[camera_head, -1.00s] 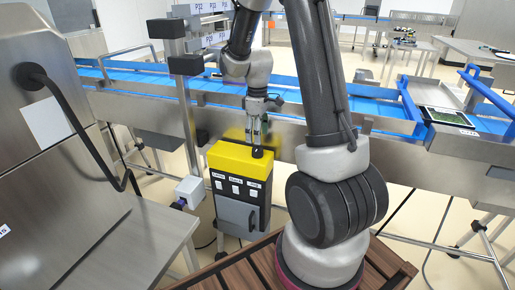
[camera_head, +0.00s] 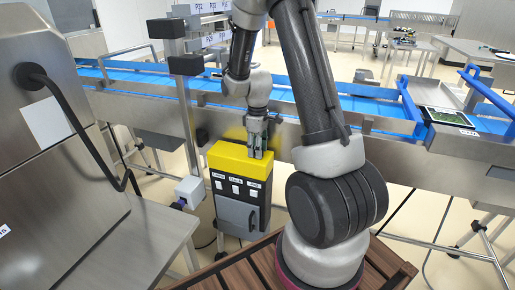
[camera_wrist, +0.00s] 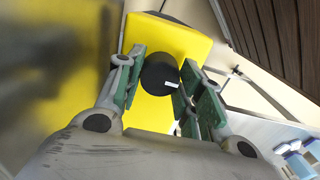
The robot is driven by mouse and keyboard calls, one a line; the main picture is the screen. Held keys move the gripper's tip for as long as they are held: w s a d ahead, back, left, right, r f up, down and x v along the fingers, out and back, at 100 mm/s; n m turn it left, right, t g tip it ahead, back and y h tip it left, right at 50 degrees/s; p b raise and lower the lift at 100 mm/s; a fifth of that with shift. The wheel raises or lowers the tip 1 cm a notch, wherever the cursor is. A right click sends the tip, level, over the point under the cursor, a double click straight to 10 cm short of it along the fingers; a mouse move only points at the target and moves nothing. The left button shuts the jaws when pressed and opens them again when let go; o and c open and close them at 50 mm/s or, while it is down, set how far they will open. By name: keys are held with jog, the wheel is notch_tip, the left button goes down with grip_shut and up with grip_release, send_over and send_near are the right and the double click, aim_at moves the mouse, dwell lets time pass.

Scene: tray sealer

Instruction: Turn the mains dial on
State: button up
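The mains dial is a round black knob (camera_wrist: 160,74) with a white mark on its side, on the yellow top of a grey cabinet (camera_head: 240,190). In the wrist view the white mark points to the right. My gripper (camera_head: 257,154) points down at the cabinet top in the head view and hides most of the knob there. In the wrist view my gripper's two green-padded fingers (camera_wrist: 160,85) stand apart, one on each side of the knob. Whether the pads touch it is not clear.
The yellow top (camera_wrist: 150,113) shows around the knob, with another dark part (camera_wrist: 168,17) at its far end. A conveyor with a blue belt (camera_head: 345,105) runs behind the cabinet. A steel machine (camera_head: 60,150) and a grey table (camera_head: 135,240) stand to the left.

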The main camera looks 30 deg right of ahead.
jog(key=shift+m, duration=0.5)
jog(key=m, duration=0.3)
jog(key=shift+m, duration=0.4)
jog(key=m, duration=0.4)
jog(key=shift+m, duration=0.3)
jog(key=m, duration=0.4)
jog(key=shift+m, duration=2.2)
jog(key=o, duration=1)
